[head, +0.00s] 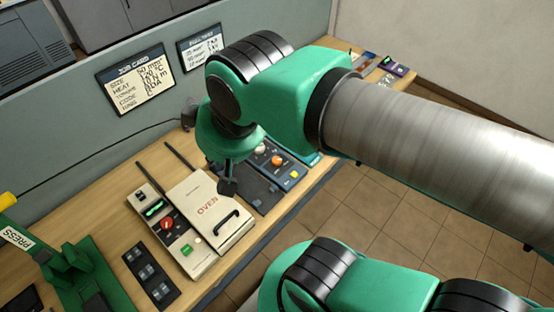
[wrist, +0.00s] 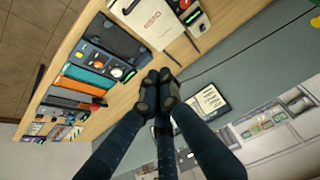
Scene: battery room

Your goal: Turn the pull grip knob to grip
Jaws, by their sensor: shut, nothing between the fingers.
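A blue-grey device (head: 283,181) with a dark tray (head: 262,197) lies on the bench right of the oven. Its panel carries a white round part (head: 260,148), an orange round part (head: 277,160) and a yellow part (head: 293,174). Which of these is the pull grip knob I cannot tell, and its labels are too small to read. The device (wrist: 97,59) also shows in the wrist view, left of the fingers. My gripper (head: 228,187) is shut and empty, above the bench between the oven and the device; it partly hides the device. Its fingertips (wrist: 158,78) meet in the wrist view.
A cream oven (head: 208,212) with a black handle and a control box (head: 166,224) with a red knob stand to the left. A green press (head: 72,265) is at the far left. A job card (head: 136,78) hangs on the grey partition. Coloured items lie farther right along the bench.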

